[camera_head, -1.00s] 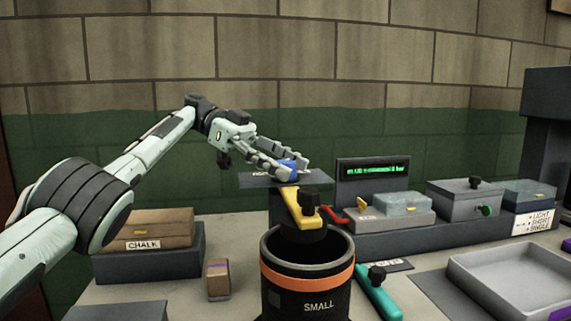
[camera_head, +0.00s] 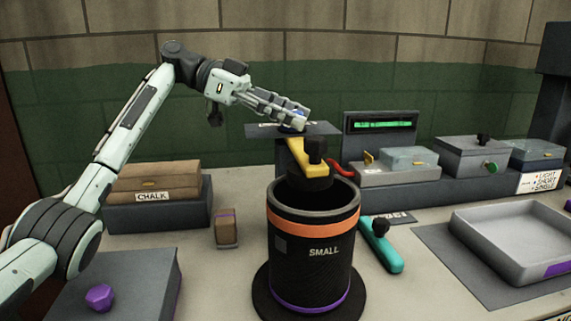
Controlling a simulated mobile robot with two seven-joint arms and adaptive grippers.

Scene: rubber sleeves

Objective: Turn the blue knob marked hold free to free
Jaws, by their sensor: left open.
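The blue knob (camera_head: 296,114) sits on a dark flat plate (camera_head: 262,131) behind the black drum. It is mostly hidden by the fingers of my left gripper (camera_head: 299,117). The left gripper reaches in from the left with its fingers at the knob; whether they touch it cannot be told. Its jaws are open. The lettering on the plate is covered or too small to read, so the knob's setting cannot be told. My right gripper is not in view.
The black drum marked SMALL (camera_head: 312,260) stands in front, below a yellow arm (camera_head: 303,157). A teal handle (camera_head: 381,246) and a grey tray (camera_head: 520,235) lie to the right. Chalk boxes (camera_head: 153,177), a small brown box (camera_head: 226,228) and a purple knob (camera_head: 100,297) are left.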

